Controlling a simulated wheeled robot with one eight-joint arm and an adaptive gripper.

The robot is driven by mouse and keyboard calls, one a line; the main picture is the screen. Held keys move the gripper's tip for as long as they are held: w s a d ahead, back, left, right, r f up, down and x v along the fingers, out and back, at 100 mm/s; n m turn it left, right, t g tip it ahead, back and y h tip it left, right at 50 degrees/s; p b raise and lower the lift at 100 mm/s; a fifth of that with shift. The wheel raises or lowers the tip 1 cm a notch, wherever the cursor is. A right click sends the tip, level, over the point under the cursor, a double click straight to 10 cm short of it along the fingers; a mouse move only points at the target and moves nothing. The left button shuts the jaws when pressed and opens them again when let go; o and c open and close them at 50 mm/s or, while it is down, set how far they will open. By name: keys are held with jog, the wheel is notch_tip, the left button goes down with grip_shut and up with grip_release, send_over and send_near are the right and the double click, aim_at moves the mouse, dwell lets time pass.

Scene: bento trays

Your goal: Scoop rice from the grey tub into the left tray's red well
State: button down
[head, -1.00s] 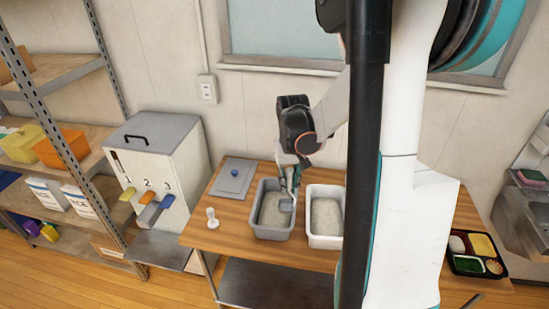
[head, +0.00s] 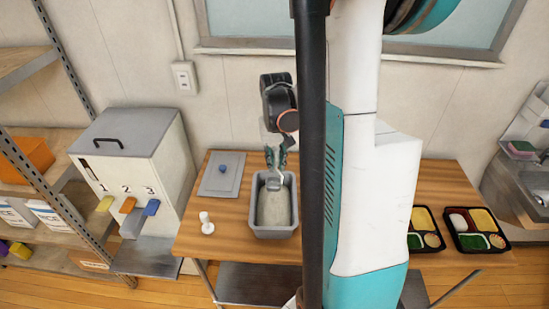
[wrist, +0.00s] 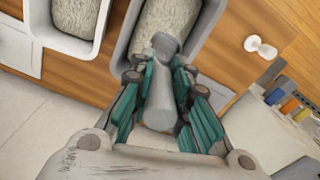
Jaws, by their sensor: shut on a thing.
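My gripper (head: 275,158) is shut on the grey scoop (head: 273,183), whose handle lies between the teal fingers in the wrist view (wrist: 158,110). The scoop's head (wrist: 165,43) is at the grey tub, near its back edge in the head view; I cannot tell whether it touches the rice or holds any. The grey tub (head: 273,233) holds pale rice (head: 274,208). The left tray (head: 427,250) shows only in part, with a yellow and a green well visible. Its red well is not clearly seen, as my arm covers that side.
A second tray (head: 478,249) stands to the right. A white tub (wrist: 100,20) with rice is beside the grey tub, hidden in the head view. A grey lid (head: 221,186) and a small white object (head: 206,224) lie left. A numbered dispenser (head: 150,150) stands beyond.

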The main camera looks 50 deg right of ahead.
aim_at(276, 183)
notch_tip(276, 183, down, 12)
jog(key=b, duration=0.8)
jog(key=shift+r+b, duration=0.25)
jog(key=shift+b, duration=0.1)
jog(key=shift+r, duration=0.1)
dwell(0.4)
jog(key=shift+r+p, duration=3.7)
jog(key=shift+r, duration=1.6)
